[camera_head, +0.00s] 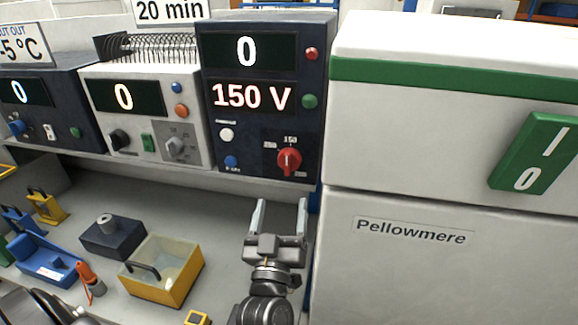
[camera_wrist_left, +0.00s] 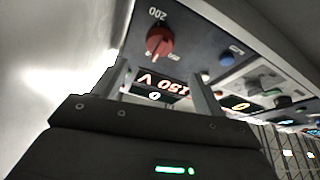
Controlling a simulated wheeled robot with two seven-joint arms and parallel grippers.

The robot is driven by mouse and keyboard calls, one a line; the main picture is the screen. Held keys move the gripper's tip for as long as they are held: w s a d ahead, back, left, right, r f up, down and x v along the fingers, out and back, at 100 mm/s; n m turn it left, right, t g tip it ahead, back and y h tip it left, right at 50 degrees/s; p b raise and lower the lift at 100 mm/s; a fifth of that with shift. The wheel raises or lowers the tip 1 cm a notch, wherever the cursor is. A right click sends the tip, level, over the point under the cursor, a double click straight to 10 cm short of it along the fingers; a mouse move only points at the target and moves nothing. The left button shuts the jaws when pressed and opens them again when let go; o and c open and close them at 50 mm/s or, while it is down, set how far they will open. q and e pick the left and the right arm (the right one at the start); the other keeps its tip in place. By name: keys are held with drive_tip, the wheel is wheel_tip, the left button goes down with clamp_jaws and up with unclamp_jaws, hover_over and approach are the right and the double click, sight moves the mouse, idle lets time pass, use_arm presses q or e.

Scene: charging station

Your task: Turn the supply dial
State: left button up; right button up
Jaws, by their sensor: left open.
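The supply dial (camera_head: 289,161) is a red knob low on the right of the dark blue supply unit (camera_head: 222,128). Its white mark seems to point up toward 150, and the display (camera_head: 250,96) reads 150 V. My left gripper (camera_head: 281,203) is open and empty, its two fingers pointing up just below the dial, apart from it. The left wrist view shows the red dial (camera_wrist_left: 158,42) beyond the fingertips, with a 200 label beside it. My right gripper is not in view.
A white cabinet (camera_head: 450,140) with a green switch (camera_head: 533,152) stands close on the right. Other units (camera_head: 145,110) line the shelf on the left. A yellow bin (camera_head: 160,285) and a dark block (camera_head: 113,238) are on the counter below.

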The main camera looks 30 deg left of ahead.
sight(288, 169)
use_arm(q)
drive_tip(key=x, duration=0.8)
drive_tip(key=shift+w, duration=0.35)
drive_tip(key=shift+x, duration=0.8)
drive_tip(key=shift+a+r, duration=0.1)
drive_tip(key=c, duration=1)
